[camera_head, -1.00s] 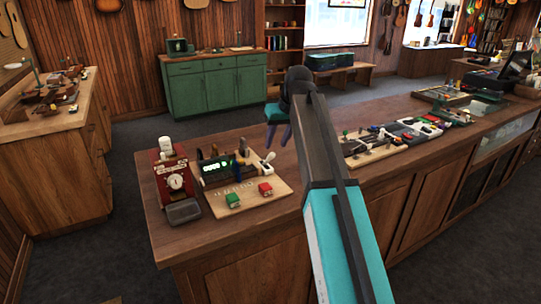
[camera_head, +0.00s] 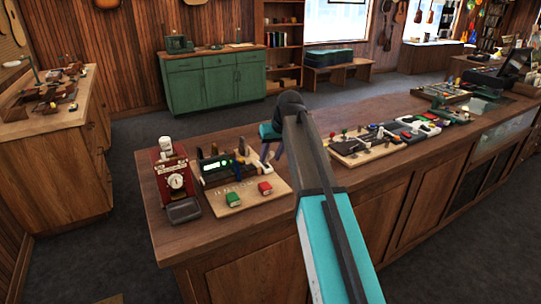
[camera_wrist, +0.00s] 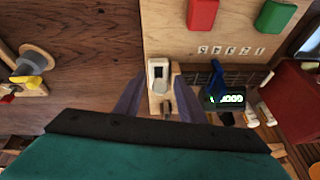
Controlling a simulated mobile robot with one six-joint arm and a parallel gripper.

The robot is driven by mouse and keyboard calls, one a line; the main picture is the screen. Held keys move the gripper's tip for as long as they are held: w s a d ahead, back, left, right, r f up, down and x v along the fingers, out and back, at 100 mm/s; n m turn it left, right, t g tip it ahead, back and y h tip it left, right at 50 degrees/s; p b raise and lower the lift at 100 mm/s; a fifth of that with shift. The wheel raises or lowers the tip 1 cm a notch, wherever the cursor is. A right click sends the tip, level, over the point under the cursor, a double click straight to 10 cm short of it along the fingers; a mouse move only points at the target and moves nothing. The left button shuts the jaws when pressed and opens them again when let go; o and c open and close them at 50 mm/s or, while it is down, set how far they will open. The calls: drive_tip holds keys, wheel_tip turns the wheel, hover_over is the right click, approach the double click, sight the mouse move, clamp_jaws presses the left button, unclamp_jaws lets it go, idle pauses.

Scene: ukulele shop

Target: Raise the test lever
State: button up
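The wooden test board (camera_head: 222,207) lies on the counter with a green button (camera_head: 233,199), a red button (camera_head: 265,188) and a lit green display (camera_head: 214,166). Small upright parts stand at its back edge. My gripper (camera_head: 266,152) is over the board's back right corner, fingers pointing down. A blue upright part (camera_wrist: 216,78) stands beside the display.
A red gauge box (camera_head: 173,178) stands left of the board. A tray of small parts (camera_head: 350,150) lies to the right on the counter (camera_head: 310,165), with bare wood between. A green cabinet (camera_head: 212,82) stands behind, across the floor.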

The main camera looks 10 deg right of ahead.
clamp_jaws()
